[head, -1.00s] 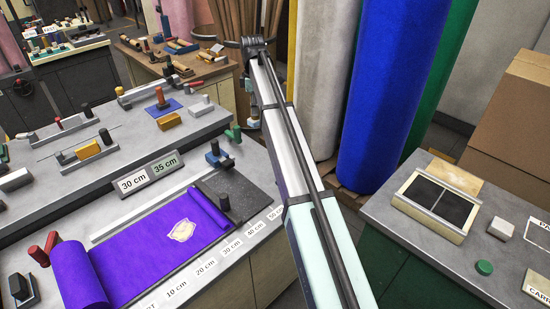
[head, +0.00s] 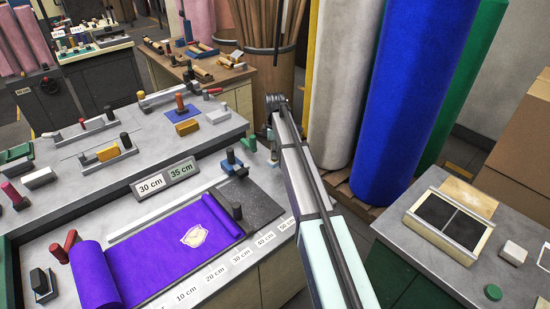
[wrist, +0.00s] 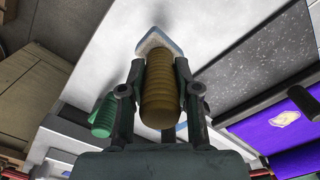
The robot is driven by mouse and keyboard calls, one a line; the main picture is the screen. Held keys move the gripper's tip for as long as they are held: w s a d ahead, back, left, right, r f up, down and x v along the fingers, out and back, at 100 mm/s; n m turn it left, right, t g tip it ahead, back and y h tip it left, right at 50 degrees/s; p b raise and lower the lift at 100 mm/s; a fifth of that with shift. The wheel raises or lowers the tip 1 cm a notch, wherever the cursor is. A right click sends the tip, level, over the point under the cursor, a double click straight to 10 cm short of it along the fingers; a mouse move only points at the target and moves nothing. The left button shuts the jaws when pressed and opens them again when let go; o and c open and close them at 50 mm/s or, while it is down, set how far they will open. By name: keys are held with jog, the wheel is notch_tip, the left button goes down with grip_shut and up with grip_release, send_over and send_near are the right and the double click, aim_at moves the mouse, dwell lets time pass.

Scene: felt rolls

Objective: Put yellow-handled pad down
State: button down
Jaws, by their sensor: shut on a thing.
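In the wrist view, my gripper (wrist: 160,100) is shut on the ribbed yellow-brown handle (wrist: 160,90) of the pad. The pad's pale, blue-edged tip (wrist: 153,42) shows beyond the fingers, over a light grey worktop (wrist: 100,70). Dark shadows lie on that worktop around it. I cannot tell whether the pad touches the surface. A green ribbed handle (wrist: 103,116) is just left of the gripper.
Purple felt (head: 165,250) with a pale crest lies on the measuring bench, partly rolled at the left. Length signs (head: 166,180) stand on the ledge. Tall felt rolls (head: 405,90) stand behind my arm. A separate table (head: 400,225) is at right.

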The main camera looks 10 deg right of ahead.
jog(key=shift+f+p, duration=0.6)
jog(key=shift+f, duration=1.7)
jog(key=shift+f, duration=0.15)
jog(key=c, duration=0.8)
grip_release()
notch_tip(320, 180, up, 12)
jog(key=b, duration=0.3)
jog(key=shift+b, duration=0.4)
